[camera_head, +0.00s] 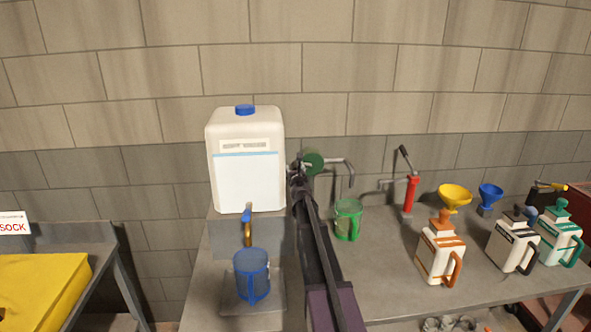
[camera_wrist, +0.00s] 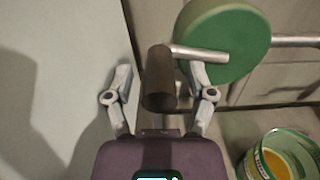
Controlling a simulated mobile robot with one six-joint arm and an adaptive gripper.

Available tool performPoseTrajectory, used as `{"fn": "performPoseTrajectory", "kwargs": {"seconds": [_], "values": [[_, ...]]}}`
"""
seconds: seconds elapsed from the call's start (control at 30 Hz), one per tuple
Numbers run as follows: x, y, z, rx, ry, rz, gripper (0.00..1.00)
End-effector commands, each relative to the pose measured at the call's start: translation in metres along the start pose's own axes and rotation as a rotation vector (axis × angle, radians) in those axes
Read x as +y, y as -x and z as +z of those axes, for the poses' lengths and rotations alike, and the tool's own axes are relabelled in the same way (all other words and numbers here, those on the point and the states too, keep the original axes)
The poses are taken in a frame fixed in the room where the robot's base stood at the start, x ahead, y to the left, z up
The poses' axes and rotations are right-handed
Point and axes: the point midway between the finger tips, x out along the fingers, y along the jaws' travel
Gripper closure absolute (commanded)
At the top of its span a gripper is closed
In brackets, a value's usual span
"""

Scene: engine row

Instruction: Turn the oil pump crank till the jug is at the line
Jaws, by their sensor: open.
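The oil pump has a green wheel (camera_head: 314,161) in front of the wall, which also shows in the wrist view (camera_wrist: 225,40). A metal rod joins it to the dark crank handle (camera_wrist: 159,82). My gripper (camera_wrist: 160,92) is open, its fingers on either side of the handle. I cannot tell whether they touch it. In the head view my gripper (camera_head: 297,167) partly hides the crank. The green jug (camera_head: 348,220) stands on the bench below the pump's bent spout (camera_head: 350,172). Yellow oil (camera_wrist: 277,164) shows inside the jug in the wrist view. I cannot make out its line.
A white tank (camera_head: 246,185) stands left of my arm, with a blue jug (camera_head: 252,283) below its tap. A red hand pump (camera_head: 410,195), a yellow funnel (camera_head: 455,197) and an orange-lidded can (camera_head: 440,255) stand to the right. The bench front has free room.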

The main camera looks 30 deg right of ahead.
Motion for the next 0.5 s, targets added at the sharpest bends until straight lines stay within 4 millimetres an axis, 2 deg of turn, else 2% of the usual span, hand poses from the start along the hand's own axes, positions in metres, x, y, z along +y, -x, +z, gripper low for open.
{"fn": "performPoseTrajectory", "kwargs": {"seconds": [0.33, 0.5], "values": [[0.0004, -0.0017, 0.0, 0.0, 0.0, 0.0, 0.29], [0.0005, -0.0017, 0.0, 0.0, 0.0, 0.0, 0.8]]}}
